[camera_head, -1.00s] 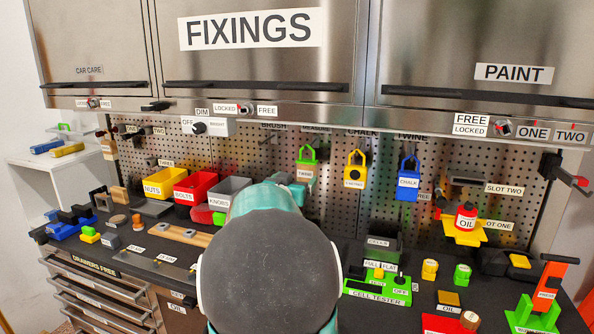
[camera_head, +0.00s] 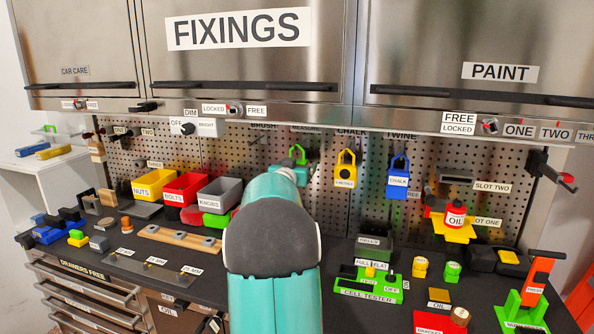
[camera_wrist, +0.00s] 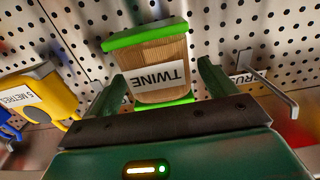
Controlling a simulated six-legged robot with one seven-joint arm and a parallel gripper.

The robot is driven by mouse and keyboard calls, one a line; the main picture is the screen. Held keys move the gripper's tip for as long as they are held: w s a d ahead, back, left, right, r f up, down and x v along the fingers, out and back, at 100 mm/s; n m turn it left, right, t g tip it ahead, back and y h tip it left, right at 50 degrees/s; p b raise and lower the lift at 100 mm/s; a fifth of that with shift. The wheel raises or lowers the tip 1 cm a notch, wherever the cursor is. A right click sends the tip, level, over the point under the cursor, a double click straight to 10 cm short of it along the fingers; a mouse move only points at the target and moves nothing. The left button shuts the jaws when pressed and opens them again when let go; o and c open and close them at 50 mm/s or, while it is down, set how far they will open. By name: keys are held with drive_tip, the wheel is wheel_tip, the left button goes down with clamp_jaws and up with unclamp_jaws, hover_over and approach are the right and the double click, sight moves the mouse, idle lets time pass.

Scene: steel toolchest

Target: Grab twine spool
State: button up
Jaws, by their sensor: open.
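The twine spool (camera_wrist: 160,62) is a tan block with green ends and a TWINE label, which reads upside down in the wrist view. My gripper (camera_wrist: 160,85) is open, with one green finger on each side of the spool. The spool stands between the fingers, and I cannot tell whether either finger touches it.
A yellow tape holder (camera_wrist: 48,92) is close beside my gripper in the wrist view. A metal hook (camera_wrist: 268,82) sticks out on the other side. The perforated board (camera_wrist: 225,25) lies behind the spool. A blue chalk holder (camera_head: 398,178) hangs farther right in the head view.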

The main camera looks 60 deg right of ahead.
drive_tip(key=c, duration=1.1)
drive_tip(key=shift+r, duration=0.15)
